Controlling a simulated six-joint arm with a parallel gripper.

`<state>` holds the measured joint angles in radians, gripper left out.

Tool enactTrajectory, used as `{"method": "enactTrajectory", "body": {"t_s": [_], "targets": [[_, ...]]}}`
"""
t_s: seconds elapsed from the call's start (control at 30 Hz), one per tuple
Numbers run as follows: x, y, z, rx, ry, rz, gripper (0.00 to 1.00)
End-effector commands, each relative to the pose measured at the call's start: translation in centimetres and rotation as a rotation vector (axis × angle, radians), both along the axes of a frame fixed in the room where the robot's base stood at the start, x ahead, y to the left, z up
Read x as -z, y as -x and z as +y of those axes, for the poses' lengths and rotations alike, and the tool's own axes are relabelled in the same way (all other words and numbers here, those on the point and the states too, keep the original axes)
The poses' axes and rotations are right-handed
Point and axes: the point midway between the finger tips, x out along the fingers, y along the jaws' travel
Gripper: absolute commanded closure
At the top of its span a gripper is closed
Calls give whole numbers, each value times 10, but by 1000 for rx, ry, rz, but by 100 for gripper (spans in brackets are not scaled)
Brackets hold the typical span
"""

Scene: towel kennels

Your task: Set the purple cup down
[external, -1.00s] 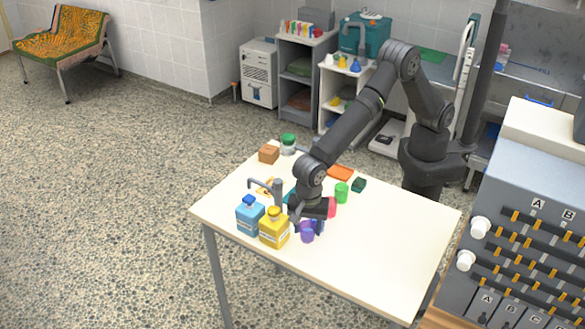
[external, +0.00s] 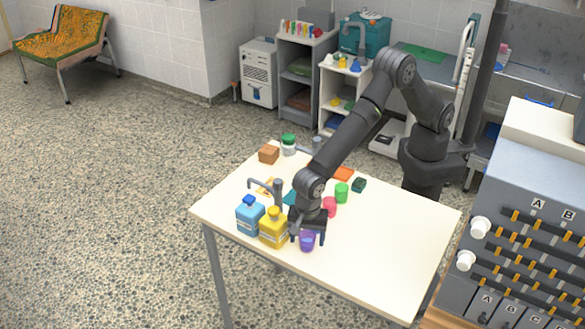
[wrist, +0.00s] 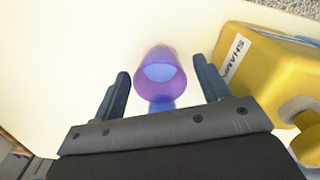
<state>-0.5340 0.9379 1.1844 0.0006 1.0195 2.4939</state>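The purple cup (external: 307,242) is at the near edge of the table, right of the yellow bottle (external: 273,228). In the wrist view the purple cup (wrist: 158,90) lies between my fingers, with a narrow gap on each side. A blue piece shows between the cup and the palm; I cannot tell whether it is a handle. My gripper (external: 308,238) is open around the cup, low over the table; in the wrist view its two fingers (wrist: 160,85) stand apart. The external view does not show clearly whether the cup's base touches the table.
The yellow bottle (wrist: 265,70) is close beside my right finger. A blue bottle (external: 249,216) stands left of it. A pink cup (external: 329,207) and a green cup (external: 341,192) are behind my gripper. The table's right side (external: 390,235) is clear.

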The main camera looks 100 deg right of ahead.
Motion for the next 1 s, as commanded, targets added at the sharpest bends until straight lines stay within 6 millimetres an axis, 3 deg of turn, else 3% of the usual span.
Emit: {"method": "enactTrajectory", "body": {"t_s": [0.27, 0.7, 1.0], "targets": [[-10, -1, 0, 0, -2, -3, 31], [-97, -1, 0, 0, -2, -4, 31], [-123, -1, 0, 0, -1, 0, 31]]}}
